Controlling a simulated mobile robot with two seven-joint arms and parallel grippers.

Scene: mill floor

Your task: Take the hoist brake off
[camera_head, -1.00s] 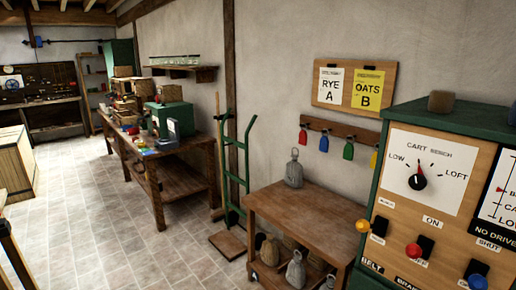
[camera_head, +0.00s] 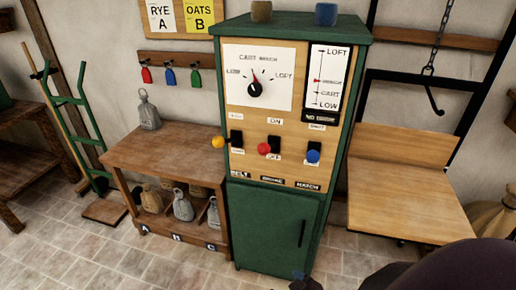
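A green control cabinet (camera_head: 272,215) with a wooden panel stands in the middle of the head view. Low on the panel is a row of three levers. The middle one has a red knob (camera_head: 264,148), with an ON label (camera_head: 275,121) above and a partly covered label below. The plate under it (camera_head: 272,181) appears to read BRAKE. The knob sits mid-height between the labels; I cannot tell its setting for certain. A yellow knob (camera_head: 218,142) is left of it, over BELT, and a blue knob (camera_head: 313,156) right, over HATCH. Neither gripper is recognisable in view.
A dial (camera_head: 255,88) and a scale (camera_head: 324,82) sit above the levers. A wooden bench (camera_head: 170,155) with weights stands left, a wooden platform (camera_head: 415,200) right under a hanging hook (camera_head: 432,98). A dark shape, probably my arm, fills the bottom right corner. Tiled floor lies in front.

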